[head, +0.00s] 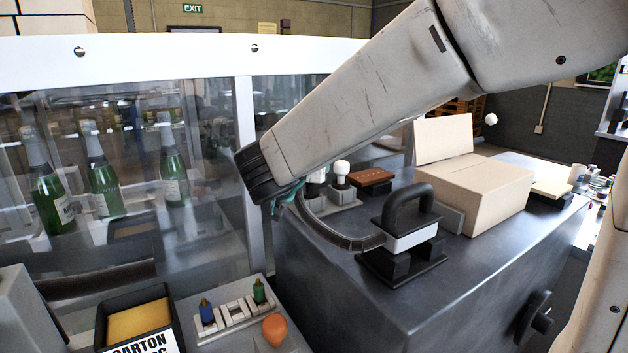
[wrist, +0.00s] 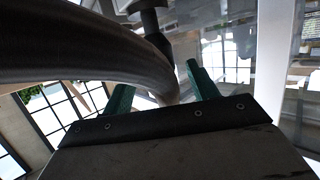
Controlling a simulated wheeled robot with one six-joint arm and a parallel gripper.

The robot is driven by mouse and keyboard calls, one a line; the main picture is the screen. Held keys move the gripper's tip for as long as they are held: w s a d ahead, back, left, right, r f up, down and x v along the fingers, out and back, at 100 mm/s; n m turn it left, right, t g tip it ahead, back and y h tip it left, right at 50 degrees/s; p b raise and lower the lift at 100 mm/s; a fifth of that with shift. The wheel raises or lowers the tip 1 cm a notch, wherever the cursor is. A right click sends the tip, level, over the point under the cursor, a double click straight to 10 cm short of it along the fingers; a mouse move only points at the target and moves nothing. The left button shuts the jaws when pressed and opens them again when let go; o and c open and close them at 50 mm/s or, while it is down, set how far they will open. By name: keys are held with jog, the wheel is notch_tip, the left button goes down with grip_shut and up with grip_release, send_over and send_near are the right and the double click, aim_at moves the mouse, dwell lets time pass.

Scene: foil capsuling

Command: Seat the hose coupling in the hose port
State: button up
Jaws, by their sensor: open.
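My gripper (head: 287,193) is at the left end of the black hose (head: 325,228), above the back left edge of the dark cabinet. Its teal fingers are apart in the wrist view (wrist: 159,78). The thick hose (wrist: 60,50) curves across in front of them, and its end runs down behind or between the fingers; I cannot tell if it touches them. The hose leads right to a block with a black handle (head: 405,232). I cannot make out the coupling for certain near the fingers. The hose port is not clearly visible; my arm covers part of that area.
White-topped knobs (head: 341,170), a brown block (head: 371,177) and an open carton (head: 480,190) stand on the cabinet (head: 330,300). A clear-panelled guard with green bottles (head: 105,180) is at left. Below are a carton bin (head: 135,318) and an orange knob (head: 274,329).

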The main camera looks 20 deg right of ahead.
jog(key=x, duration=0.5)
jog(key=shift+a+f, duration=0.2)
jog(key=shift+f, duration=0.2)
jog(key=c, duration=1.1)
jog(key=shift+r, duration=0.15)
jog(key=shift+c, duration=0.2)
jog(key=shift+r, duration=0.6)
notch_tip(320, 180, up, 3)
jog(key=shift+f, duration=0.25)
jog(key=s+r, duration=0.1)
jog(key=s, duration=1.5)
jog(key=shift+d, duration=0.2)
